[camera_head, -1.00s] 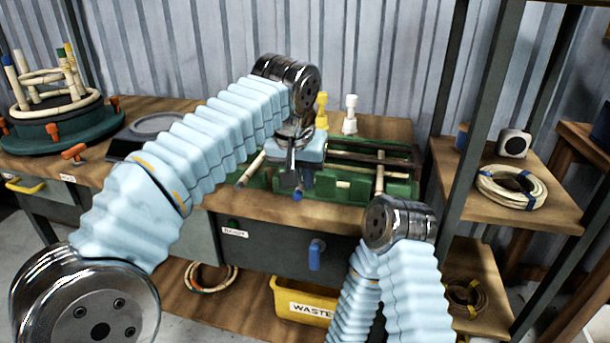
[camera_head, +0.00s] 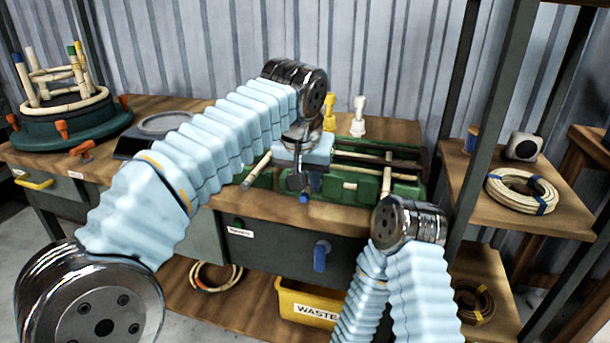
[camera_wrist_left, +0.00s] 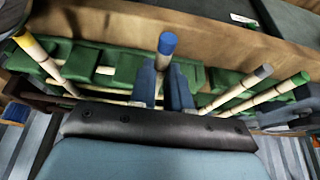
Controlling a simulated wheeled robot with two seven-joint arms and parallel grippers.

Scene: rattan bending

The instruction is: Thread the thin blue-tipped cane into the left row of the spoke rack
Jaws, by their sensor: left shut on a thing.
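The green spoke rack (camera_head: 405,187) lies on the wooden bench in the head view, with pale canes in it. My left gripper (camera_head: 300,183) is over its front left part, pointing down. In the left wrist view, the gripper's dark blue fingers (camera_wrist_left: 166,88) are shut on the thin blue-tipped cane (camera_wrist_left: 167,45), its blue end toward the camera. In the head view its blue tip (camera_head: 304,198) shows just below the fingers. The far end of the cane is hidden. My right arm's links show at lower right, but its gripper is out of view.
Canes with yellow (camera_wrist_left: 24,38), grey (camera_wrist_left: 262,72) and green (camera_wrist_left: 300,78) ends stand around the rack. A round green stand (camera_head: 75,130) with upright canes is at left. A white peg (camera_head: 358,118) stands behind. A shelf post (camera_head: 487,110) rises at right.

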